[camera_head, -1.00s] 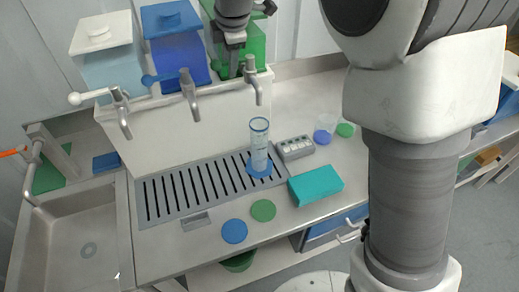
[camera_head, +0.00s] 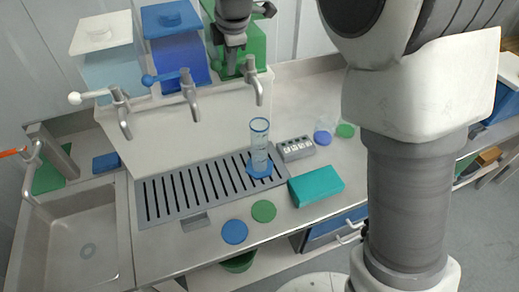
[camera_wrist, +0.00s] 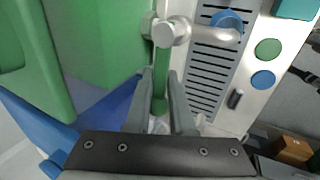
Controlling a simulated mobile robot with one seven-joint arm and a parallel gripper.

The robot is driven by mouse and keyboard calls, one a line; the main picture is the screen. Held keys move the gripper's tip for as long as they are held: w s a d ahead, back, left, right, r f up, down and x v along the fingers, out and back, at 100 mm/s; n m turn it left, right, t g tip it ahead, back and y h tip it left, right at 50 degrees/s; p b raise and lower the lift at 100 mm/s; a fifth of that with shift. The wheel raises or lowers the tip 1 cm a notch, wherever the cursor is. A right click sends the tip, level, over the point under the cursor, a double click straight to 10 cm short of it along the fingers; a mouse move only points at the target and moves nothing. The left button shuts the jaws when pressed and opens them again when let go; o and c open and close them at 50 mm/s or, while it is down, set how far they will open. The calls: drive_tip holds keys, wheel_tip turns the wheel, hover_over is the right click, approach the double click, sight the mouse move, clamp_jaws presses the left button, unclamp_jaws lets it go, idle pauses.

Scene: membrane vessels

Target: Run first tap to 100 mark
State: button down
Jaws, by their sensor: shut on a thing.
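Three taps stand in a row over the drain grate: a white-levered tap (camera_head: 122,112), a blue-levered tap (camera_head: 189,95) and, at right, a green-levered tap (camera_head: 253,82). My gripper (camera_head: 232,68) is at the right tap. In the wrist view my gripper (camera_wrist: 161,90) is shut on the green lever (camera_wrist: 160,68), which runs between its fingers. A clear measuring cylinder (camera_head: 259,148) with a blue base stands upright on the grate below the right tap's spout. Its blue base (camera_wrist: 229,17) shows in the wrist view. I cannot read its marks or any water level.
White, blue (camera_head: 178,58) and green tanks stand behind the taps. A sink (camera_head: 82,225) is at left. A grey button box (camera_head: 296,148), a teal block (camera_head: 316,186), and blue and green discs (camera_head: 263,211) lie on the counter. My arm fills the right side.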

drive_tip(key=shift+s+d+n+g+y+b, duration=0.3)
drive_tip(key=shift+s+d+n+g+y, duration=0.15)
drive_tip(key=shift+n, duration=1.05)
drive_tip(key=shift+s+d+n+g+y+b, duration=0.4)
drive_tip(key=shift+d+n+g, duration=0.15)
drive_tip(key=shift+n, duration=0.95)
drive_tip(key=shift+s+d+n+g+y+b, duration=0.3)
drive_tip(key=shift+s+d+n+g, duration=0.2)
drive_tip(key=shift+n, duration=1)
idle(3.5)
